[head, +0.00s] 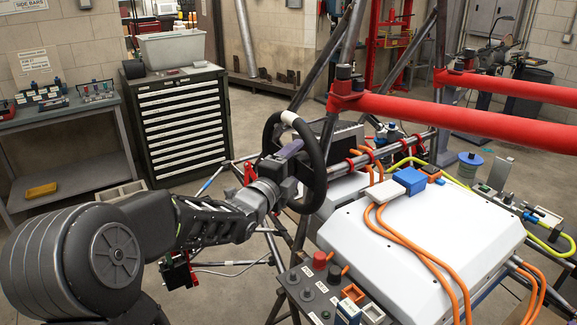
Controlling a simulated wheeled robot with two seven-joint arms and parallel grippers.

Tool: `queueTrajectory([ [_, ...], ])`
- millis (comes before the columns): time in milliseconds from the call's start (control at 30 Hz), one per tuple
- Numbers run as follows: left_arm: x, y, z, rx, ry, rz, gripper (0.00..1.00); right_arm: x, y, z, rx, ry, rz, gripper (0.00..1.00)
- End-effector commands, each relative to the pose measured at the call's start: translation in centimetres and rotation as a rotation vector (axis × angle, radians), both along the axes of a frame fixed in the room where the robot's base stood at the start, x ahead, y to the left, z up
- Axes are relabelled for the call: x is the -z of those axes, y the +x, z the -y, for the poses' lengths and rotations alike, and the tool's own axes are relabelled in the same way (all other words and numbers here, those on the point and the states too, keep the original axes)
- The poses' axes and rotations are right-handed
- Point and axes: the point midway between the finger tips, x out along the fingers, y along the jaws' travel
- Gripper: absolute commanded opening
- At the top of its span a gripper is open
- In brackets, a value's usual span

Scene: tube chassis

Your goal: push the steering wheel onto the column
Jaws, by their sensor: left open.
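The steering wheel (317,152) is a black ring with a pale band at its top, standing nearly upright in the middle of the head view. My left gripper (292,168) is open and lies over the wheel's middle on the near left side. It overlaps the wheel in the picture; I cannot tell whether it touches. The gripper and wrist hide the hub. The column's end is hidden behind the wheel and gripper, so I cannot tell how the wheel sits on it. My right gripper is not in view.
Red tubes (450,112) of the chassis cross at the right. A white box (425,235) with orange cables lies right of the wheel. A switch panel (318,290) stands at the front. A drawer cabinet (185,125) and a workbench (62,120) stand behind, left.

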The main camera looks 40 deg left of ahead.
Motion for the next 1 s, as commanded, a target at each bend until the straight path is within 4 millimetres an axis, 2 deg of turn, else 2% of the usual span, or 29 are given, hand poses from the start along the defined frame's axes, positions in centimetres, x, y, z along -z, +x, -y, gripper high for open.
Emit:
queueTrajectory([
  [100,-0.2,1.8,-0.3,0.002,0.001,-0.001,0.73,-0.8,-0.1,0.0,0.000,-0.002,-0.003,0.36],
  [233,-0.1,3.0,-0.6,0.001,0.000,0.000,0.73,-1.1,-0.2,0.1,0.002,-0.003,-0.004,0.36],
  [600,0.0,3.5,-0.7,0.000,0.000,0.001,0.72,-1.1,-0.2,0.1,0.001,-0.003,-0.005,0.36],
  [1000,0.0,3.5,-0.7,0.000,0.000,0.000,0.39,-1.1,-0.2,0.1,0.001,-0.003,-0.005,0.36],
])
